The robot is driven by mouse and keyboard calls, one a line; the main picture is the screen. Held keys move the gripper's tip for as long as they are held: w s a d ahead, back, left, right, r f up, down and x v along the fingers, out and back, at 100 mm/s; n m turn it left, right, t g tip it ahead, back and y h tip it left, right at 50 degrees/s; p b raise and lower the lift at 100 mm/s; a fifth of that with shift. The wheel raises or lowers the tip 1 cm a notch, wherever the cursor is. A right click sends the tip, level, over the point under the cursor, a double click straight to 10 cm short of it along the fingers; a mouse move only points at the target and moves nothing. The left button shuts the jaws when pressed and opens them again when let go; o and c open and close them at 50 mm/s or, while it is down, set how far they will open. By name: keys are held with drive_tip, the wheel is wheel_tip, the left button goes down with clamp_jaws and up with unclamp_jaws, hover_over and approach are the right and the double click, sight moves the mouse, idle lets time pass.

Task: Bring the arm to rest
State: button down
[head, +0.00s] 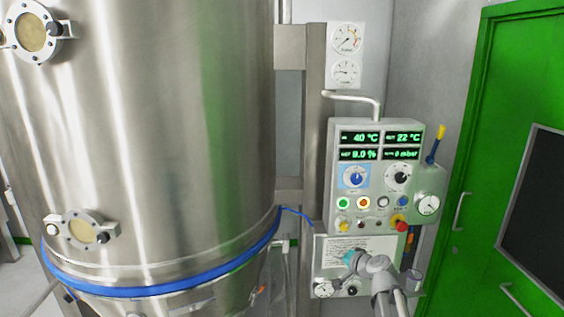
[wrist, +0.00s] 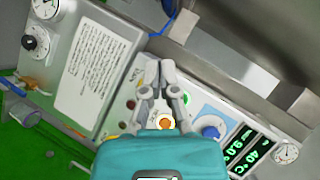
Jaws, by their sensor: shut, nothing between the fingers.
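My gripper (wrist: 160,70) shows in the wrist view with its two grey fingers brought together at the tips and nothing between them. It is in front of the control panel, which appears tilted there; I cannot tell the exact gap. A lit orange button (wrist: 166,123) shows between the finger linkages. In the head view my grey arm with a teal joint cap rises at the lower right, in front of the white text plate (head: 375,247). The fingers cannot be made out in the head view.
A large steel vessel (head: 150,130) with a blue band fills the left. A green door (head: 480,130) is at the right. Gauges (head: 346,72) hang above the panel.

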drive_tip(key=s+a+f+n+g, duration=0.4)
drive_tip(key=s+f, duration=0.2)
drive_tip(key=s, duration=0.1)
drive_tip(key=s+d+f+n+g+h, duration=0.1)
drive_tip(key=s+f+g+h, duration=0.1)
drive_tip(key=s, duration=0.5)
drive_tip(key=s+d+f+n+g+h, duration=0.2)
drive_tip(key=s+f+g+h, duration=0.1)
drive_tip(key=s, duration=0.5)
drive_tip(key=g+h, duration=0.1)
drive_tip(key=g, duration=0.1)
drive_tip(key=shift+f+g+h, duration=0.3)
drive_tip(key=shift+f+g, duration=0.05)
drive_tip(key=shift+g, duration=0.05)
